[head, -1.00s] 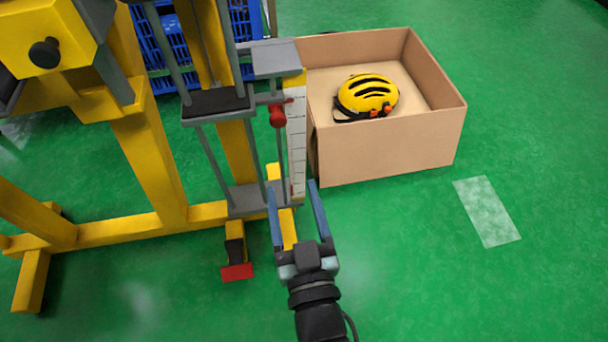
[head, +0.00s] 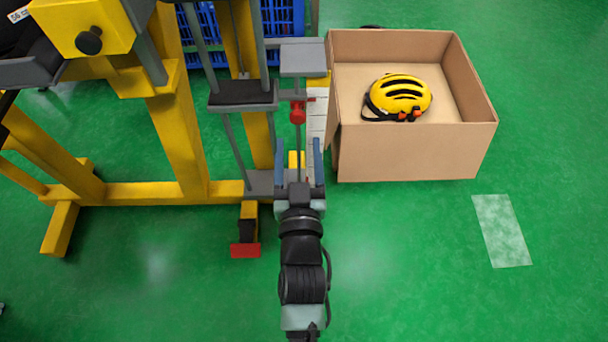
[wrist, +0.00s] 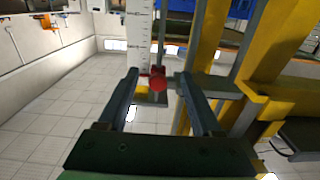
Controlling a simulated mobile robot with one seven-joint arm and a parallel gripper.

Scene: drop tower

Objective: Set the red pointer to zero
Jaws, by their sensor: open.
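The red pointer (head: 297,113) with its round red knob sits on a thin vertical rod of the drop tower, beside the white scale (head: 316,122). In the wrist view the red knob (wrist: 157,84) shows between and beyond my fingertips, with the white scale (wrist: 139,30) rising above it. My gripper (head: 300,146) is open and empty, its two blue-grey fingers pointing at the tower just below the pointer in the head view. The fingers (wrist: 163,76) do not appear to touch the knob. The scale's markings are too small to read.
A yellow drop tower frame (head: 180,130) with grey plates stands at the left. A cardboard box (head: 410,155) holding a yellow helmet (head: 399,97) stands close to the right of the scale. A red foot pedal (head: 245,250) lies at the tower base. Green floor in front is open.

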